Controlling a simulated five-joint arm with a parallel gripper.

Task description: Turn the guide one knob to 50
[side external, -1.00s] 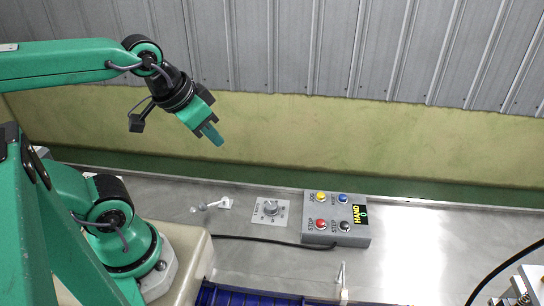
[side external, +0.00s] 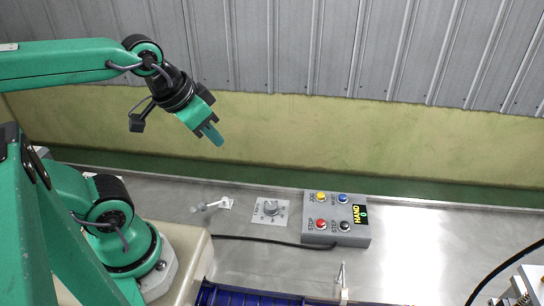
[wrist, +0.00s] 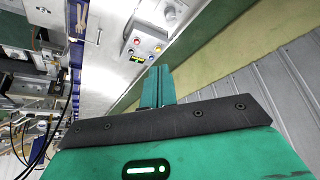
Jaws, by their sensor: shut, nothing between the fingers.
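A round grey knob (side external: 270,207) sits on a square dial plate with markings on the steel bench, in the side external view. It is too small to read its setting or a label there. In the wrist view a round knob (wrist: 170,13) shows near the top edge, beyond the control box. My gripper (side external: 215,133) is shut and empty, held high above the bench, up and to the left of the knob. Its green fingers (wrist: 157,88) also show together in the wrist view, apart from everything.
A grey control box (side external: 310,238) with coloured buttons and a display reading HAND 0 stands right of the knob. A small white lever (side external: 212,205) is to its left. A blue conveyor (side external: 240,296) runs along the front.

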